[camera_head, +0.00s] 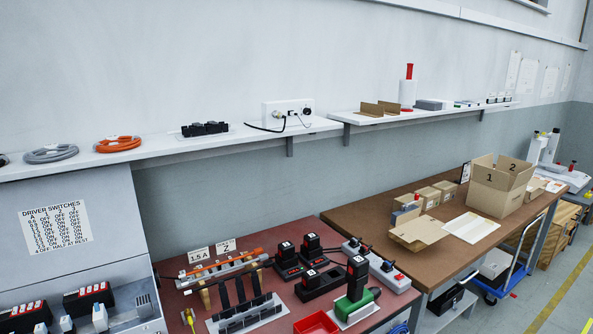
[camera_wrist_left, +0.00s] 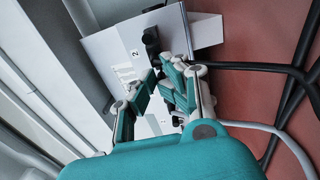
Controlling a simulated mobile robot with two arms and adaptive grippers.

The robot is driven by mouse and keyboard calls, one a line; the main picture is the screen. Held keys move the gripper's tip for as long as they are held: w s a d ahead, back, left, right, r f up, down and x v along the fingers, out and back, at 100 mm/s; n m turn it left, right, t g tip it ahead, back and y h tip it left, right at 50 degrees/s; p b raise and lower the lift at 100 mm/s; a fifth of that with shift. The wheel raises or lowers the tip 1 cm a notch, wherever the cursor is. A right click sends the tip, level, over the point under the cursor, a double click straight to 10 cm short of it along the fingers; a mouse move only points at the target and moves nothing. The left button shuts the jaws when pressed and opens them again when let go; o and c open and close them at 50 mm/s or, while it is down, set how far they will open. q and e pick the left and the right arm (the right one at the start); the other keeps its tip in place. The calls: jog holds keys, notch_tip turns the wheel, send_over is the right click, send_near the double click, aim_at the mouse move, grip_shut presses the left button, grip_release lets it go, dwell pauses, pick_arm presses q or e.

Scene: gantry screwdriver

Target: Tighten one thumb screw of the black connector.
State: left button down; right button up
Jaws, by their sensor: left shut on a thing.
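In the left wrist view, my left gripper (camera_wrist_left: 160,73) has its teal fingers closed in at the face of a white box. A black connector (camera_wrist_left: 151,42) stands out from that face, directly beyond the fingertips. The fingertips are shut on a small dark part at the near end of this connector. The fingers hide most of it, so I cannot tell whether it is a thumb screw. Neither gripper shows in the head view, and my right gripper is in no view.
In the left wrist view, black cables (camera_wrist_left: 292,85) and a white cable (camera_wrist_left: 285,138) run over the red surface (camera_wrist_left: 245,100) right of the gripper. In the head view, a red-topped bench (camera_head: 295,300) holds several black devices. A brown table (camera_head: 400,210) with boxes stands at right.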

pick_arm(q)
jog(key=shift+d+f, duration=0.35)
jog(key=shift+d, duration=0.1)
jog(key=shift+s+d, duration=0.4)
jog(key=shift+s, duration=0.05)
jog(key=shift+p+v, duration=0.55)
jog(key=shift+v, duration=1.6)
jog(key=shift+a+r, duration=0.1)
jog(key=shift+r, duration=0.1)
jog(key=w+a+r+b, duration=0.1)
jog(key=w+a+b, duration=0.2)
jog(key=w+b, duration=0.1)
jog(key=shift+w+r+b, duration=0.25)
jog(key=shift+w+b, duration=0.15)
jog(key=shift+w, duration=0.15)
